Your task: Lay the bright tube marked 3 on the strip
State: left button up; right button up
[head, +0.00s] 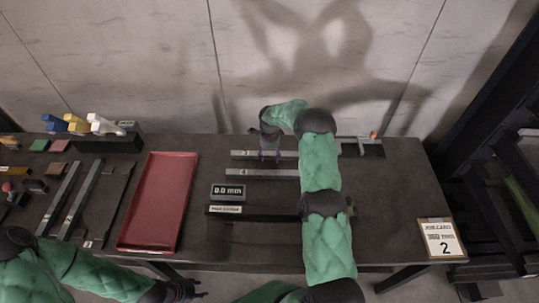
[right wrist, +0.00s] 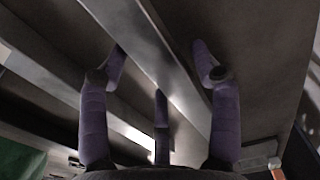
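Two bright grey bars lie crosswise mid-table in the head view, a back bar (head: 240,154) and a front bar (head: 262,173). My right arm hides part of both. Two more grey bars (head: 61,195) (head: 82,200) lie lengthwise at the left. I cannot read a 3 on any bar. A long dark strip (head: 262,217) with a white label lies nearer the front edge. My right gripper (head: 268,155) points down over the back bar. In the right wrist view, its spread fingers (right wrist: 158,58) straddle a bright bar (right wrist: 165,65) with gaps. My left gripper (head: 188,290) is low before the table, its fingers unclear.
A red tray (head: 158,202) lies left of centre. A display reading 0.0 mm (head: 228,191) stands before the bars. A job card (head: 440,239) showing 2 is at the right corner. A dark block (head: 363,150) stands behind my right arm.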

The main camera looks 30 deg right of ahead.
aim_at(270, 155)
jog(key=shift+r, duration=0.15)
jog(key=shift+r, duration=0.3)
notch_tip(270, 155, up, 11)
jog(key=shift+r+p, duration=0.2)
jog(key=shift+p, duration=0.25)
dwell(0.4)
